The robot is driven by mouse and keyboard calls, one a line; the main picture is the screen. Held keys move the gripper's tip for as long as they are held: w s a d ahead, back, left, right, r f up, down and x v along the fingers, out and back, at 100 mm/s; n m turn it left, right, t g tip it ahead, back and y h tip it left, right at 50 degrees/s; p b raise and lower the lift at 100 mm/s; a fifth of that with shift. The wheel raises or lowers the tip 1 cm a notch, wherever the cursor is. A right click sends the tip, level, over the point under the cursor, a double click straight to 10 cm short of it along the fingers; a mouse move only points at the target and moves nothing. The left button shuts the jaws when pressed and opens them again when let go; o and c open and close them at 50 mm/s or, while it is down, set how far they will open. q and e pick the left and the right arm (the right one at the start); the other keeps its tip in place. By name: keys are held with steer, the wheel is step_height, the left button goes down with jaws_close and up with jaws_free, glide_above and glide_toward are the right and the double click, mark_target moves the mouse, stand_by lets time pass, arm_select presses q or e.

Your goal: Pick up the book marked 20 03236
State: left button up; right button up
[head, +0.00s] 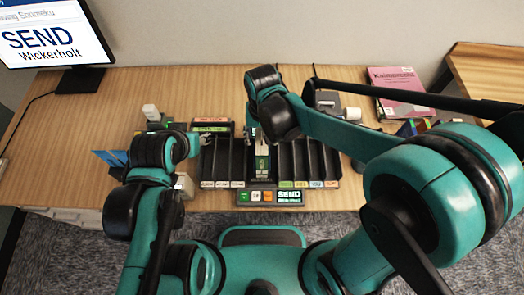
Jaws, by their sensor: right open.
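My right gripper (261,142) points down over the middle of the black slotted sorter (223,158), and its jaws are open. A small item with a green and white face (262,163) lies in the middle channel, just below the fingertips. I cannot tell whether they touch it. No marking 20 03236 is readable here. A pink book (397,84) lies at the back right, its number not legible. My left gripper (192,143) is by the sorter's left side, small and partly hidden by its own arm, so its jaws cannot be made out.
A panel with coloured buttons and a SEND display (289,197) is at the sorter's front. A monitor (52,38) stands at the back left. Blue cards (112,157) stand at the left. My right arm covers much of the right side. The back middle desk (185,85) is clear.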

step_height(320, 180, down, 4)
steer(key=shift+w+r+b, duration=0.15)
steer(key=shift+r+b, duration=0.05)
steer(key=shift+b, duration=0.4)
steer(key=shift+r, duration=0.1)
jaws_close()
steer(key=shift+r, duration=0.1)
